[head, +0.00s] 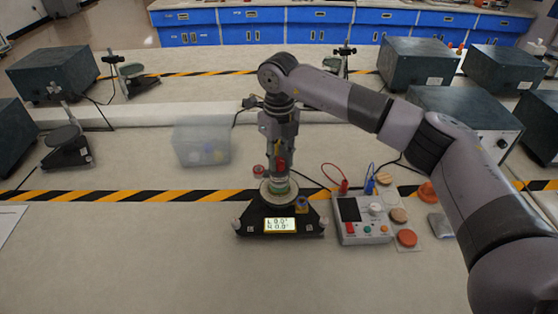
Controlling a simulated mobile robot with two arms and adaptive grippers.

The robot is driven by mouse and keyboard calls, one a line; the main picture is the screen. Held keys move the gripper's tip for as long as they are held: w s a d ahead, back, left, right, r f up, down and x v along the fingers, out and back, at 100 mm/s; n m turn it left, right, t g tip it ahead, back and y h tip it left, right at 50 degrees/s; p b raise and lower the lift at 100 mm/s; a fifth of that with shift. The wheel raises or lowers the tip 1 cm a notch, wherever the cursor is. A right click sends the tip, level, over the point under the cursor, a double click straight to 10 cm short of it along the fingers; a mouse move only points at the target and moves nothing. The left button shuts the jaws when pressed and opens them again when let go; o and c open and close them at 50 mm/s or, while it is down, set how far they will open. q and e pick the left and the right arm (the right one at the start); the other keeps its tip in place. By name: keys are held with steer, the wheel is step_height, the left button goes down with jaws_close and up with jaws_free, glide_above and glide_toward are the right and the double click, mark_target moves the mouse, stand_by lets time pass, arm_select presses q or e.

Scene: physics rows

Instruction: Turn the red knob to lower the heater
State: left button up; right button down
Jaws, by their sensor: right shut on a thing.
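A black triangular stand (252,222) with a lit display (280,225) sits on the near bench. A pale round piece with a green band (279,188) is on top of the stand. My right gripper (279,166) points straight down above this piece and is shut. A small red part (281,164), which looks like the red knob, shows between its fingers; the fingers hide much of it. Another small red round piece (259,170) shows just left of the gripper. I cannot make out the heater. My left gripper is not in view.
A control box with buttons (352,210) and red and blue leads stands to the right. Orange and tan discs (407,238) lie beside it. A translucent bin (202,145) stands at left behind the striped tape.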

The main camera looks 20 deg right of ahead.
mark_target(279, 160)
steer(key=shift+r+m+b, duration=0.1)
steer(key=shift+m+b, duration=0.2)
steer(key=shift+m, duration=0.8)
steer(key=shift+w, duration=0.1)
steer(key=c, duration=1.3)
jaws_free()
steer(key=shift+c, duration=0.2)
step_height(279, 160, up, 12)
